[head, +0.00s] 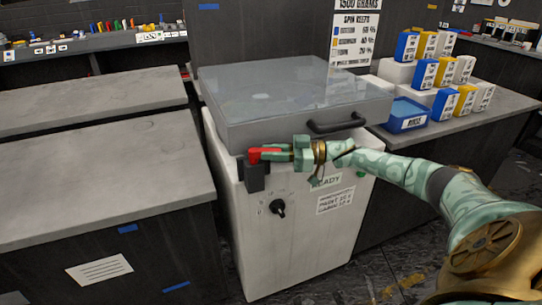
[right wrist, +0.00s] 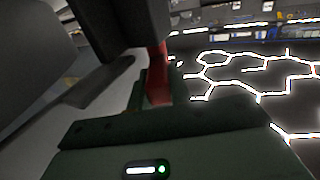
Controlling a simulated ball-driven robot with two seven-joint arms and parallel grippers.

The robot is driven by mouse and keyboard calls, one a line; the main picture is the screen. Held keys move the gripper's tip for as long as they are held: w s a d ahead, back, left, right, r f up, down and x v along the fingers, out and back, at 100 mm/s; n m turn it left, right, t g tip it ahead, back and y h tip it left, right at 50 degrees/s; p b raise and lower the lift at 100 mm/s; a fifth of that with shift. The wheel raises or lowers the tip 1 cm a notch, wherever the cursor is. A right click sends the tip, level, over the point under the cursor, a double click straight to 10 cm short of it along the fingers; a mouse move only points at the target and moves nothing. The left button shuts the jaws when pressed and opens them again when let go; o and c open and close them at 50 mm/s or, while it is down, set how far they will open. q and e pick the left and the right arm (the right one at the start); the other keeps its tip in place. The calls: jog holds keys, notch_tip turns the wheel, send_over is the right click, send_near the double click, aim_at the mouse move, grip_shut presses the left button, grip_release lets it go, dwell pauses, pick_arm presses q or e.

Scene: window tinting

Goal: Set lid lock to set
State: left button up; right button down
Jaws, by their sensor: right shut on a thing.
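The lid lock is a dark block with a red lever (head: 262,152) on the front left corner of a white machine (head: 300,240). The machine's grey lid (head: 290,90) is down and has a dark handle (head: 336,123). My right gripper (head: 278,154) reaches across the front from the right and is shut on the red lever. In the right wrist view the lever (right wrist: 157,75) stands between the fingers, below the dark block (right wrist: 115,22). The lever's markings are not readable. My left gripper is not in view.
A black knob (head: 278,208) and a READY label are on the machine's front. Grey counters (head: 90,190) stand to the left. A right counter holds blue, yellow and white boxes (head: 445,72) and a blue tray (head: 408,115).

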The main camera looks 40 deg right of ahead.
aim_at(272, 149)
jog(key=c, duration=1.3)
grip_release()
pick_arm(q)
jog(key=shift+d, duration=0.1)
pick_arm(e)
jog(key=shift+r, duration=0.15)
notch_tip(272, 149, up, 3)
jog(key=shift+f+p, duration=0.1)
jog(key=shift+p, duration=0.65)
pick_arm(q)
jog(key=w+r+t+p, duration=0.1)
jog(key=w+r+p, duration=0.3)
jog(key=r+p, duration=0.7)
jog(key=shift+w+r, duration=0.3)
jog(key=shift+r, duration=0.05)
pick_arm(e)
jog(key=s+a+r, duration=0.2)
jog(key=s+r, duration=0.1)
jog(key=s+a+r, duration=0.3)
jog(key=s, duration=0.1)
jog(key=s+a+r, duration=0.3)
jog(key=s, duration=0.1)
jog(key=shift+a+r, duration=0.25)
jog(key=shift+r, duration=0.1)
